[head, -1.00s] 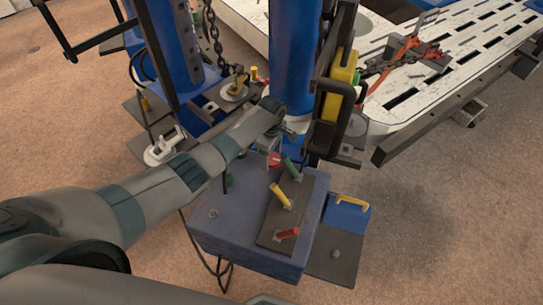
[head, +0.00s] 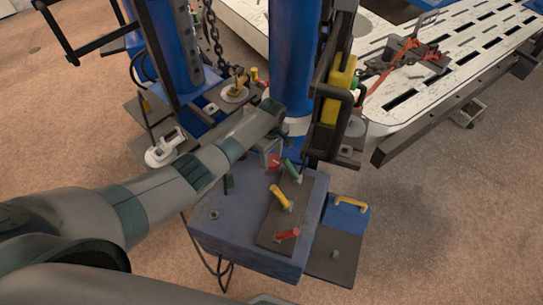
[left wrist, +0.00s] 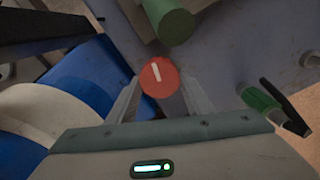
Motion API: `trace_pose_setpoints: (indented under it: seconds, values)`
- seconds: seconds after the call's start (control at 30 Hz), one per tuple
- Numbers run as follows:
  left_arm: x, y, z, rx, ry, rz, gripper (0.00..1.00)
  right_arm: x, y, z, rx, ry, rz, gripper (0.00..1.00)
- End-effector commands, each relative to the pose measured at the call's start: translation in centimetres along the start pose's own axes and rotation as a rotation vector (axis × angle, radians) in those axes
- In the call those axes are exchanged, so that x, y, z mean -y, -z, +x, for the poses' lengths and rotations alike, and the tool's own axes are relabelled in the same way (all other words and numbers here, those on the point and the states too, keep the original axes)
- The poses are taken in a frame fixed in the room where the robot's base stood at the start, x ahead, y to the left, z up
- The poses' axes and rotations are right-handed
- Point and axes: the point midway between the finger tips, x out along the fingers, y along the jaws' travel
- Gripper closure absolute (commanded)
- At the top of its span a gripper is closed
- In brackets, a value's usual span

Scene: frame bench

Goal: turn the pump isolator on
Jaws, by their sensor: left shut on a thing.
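The pump isolator is a small round red knob (head: 273,161) with a white mark, at the back edge of the blue pump box (head: 222,238). In the left wrist view the red knob (left wrist: 159,77) sits between my fingertips, its white mark close to upright and slightly tilted. My left gripper (left wrist: 160,90) is shut on the knob, one finger on each side. In the head view my left gripper (head: 271,148) is partly hidden behind its own wrist. My right gripper is not in view.
Green (head: 291,168), yellow (head: 280,196) and red (head: 288,235) handled levers stand on a dark plate beside the knob; the green one is close. A blue column (head: 292,60) and a black frame with a yellow part (head: 340,85) rise just behind.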

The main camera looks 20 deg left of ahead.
Motion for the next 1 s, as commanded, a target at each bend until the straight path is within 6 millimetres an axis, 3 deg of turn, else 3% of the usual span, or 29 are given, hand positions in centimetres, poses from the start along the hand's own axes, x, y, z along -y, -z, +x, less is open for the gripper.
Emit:
trace_pose_setpoints:
  seconds: [0.3,1.0]
  values:
    - [-0.1,-0.1,-0.2,0.002,0.001,0.288,0.76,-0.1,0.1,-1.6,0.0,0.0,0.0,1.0]
    - [-0.3,-0.3,0.0,0.002,0.0,0.953,0.76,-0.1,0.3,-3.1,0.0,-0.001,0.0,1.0]
